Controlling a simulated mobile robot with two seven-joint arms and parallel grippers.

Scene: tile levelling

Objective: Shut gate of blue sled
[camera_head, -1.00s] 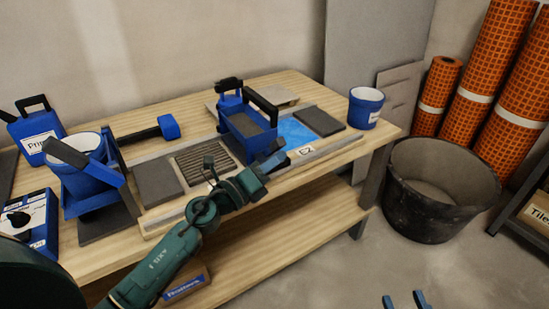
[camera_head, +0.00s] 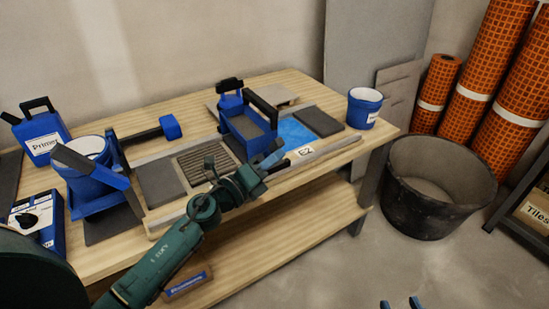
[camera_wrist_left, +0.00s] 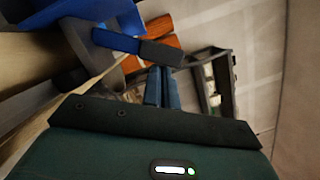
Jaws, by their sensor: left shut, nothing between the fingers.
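The blue sled (camera_head: 241,133) is an open blue box with a black handle, holding grey material. It stands across the tile bed on the workbench. A blue lever with a dark grip (camera_wrist_left: 138,45), apparently the gate's, sticks out from the sled in the left wrist view. My left gripper (camera_head: 283,166) is at the sled's near right side, by this lever. Its fingers (camera_wrist_left: 162,88) are together and empty, just below the dark grip; I cannot tell whether they touch it. The gate plate is hidden. My right gripper (camera_head: 400,304) is at the bottom edge, its two fingertips apart.
A second blue holder with a bucket (camera_head: 90,180) stands left on the bench (camera_head: 290,200). A mallet (camera_head: 168,127), primer can (camera_head: 42,138) and blue pot (camera_head: 363,108) are also there. A black tub (camera_head: 436,190) stands on the floor right of the bench.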

